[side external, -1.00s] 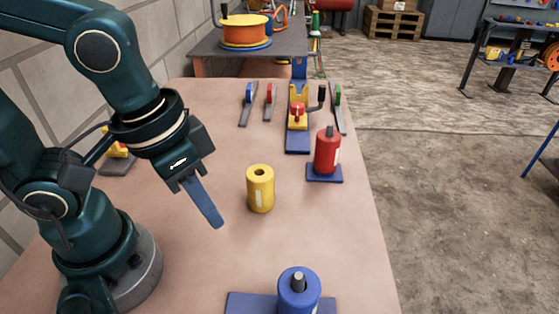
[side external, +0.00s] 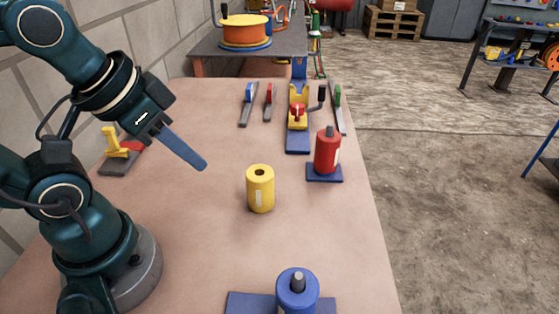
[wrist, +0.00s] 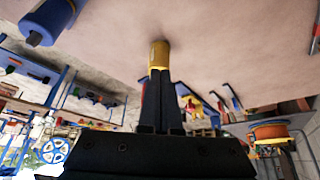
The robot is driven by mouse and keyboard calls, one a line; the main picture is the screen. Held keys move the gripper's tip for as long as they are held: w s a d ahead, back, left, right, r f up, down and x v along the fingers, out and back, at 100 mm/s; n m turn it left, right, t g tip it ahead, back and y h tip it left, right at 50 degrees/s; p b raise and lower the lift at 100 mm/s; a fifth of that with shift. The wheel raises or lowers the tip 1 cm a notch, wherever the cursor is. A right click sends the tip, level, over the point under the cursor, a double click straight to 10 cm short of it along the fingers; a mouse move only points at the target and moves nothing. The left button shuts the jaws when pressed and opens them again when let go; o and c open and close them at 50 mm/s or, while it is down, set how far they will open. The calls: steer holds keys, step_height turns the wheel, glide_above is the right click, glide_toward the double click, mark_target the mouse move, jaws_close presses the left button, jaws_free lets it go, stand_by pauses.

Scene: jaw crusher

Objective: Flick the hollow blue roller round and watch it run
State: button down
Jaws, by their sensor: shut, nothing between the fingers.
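The hollow blue roller (side external: 298,291) stands upright on a grey pin on a blue base plate (side external: 244,303) at the near edge of the side view, partly cut off. It also shows at the upper left of the wrist view (wrist: 46,22). My gripper (side external: 202,165) is shut and empty, raised above the table and well apart from the blue roller. Its two dark fingers lie together in the wrist view (wrist: 160,78). I cannot tell whether the roller is turning.
A yellow hollow cylinder (side external: 260,190) stands on the table between my gripper and a red roller (side external: 327,150) on a blue base.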

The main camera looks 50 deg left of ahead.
steer(key=a+r, duration=0.3)
steer(key=a, duration=0.1)
steer(key=shift+a+r, duration=0.35)
steer(key=shift+r, duration=0.05)
stand_by(0.4)
stand_by(1.0)
steer(key=d+f, duration=0.4)
steer(key=d, duration=0.1)
stand_by(0.7)
stand_by(0.5)
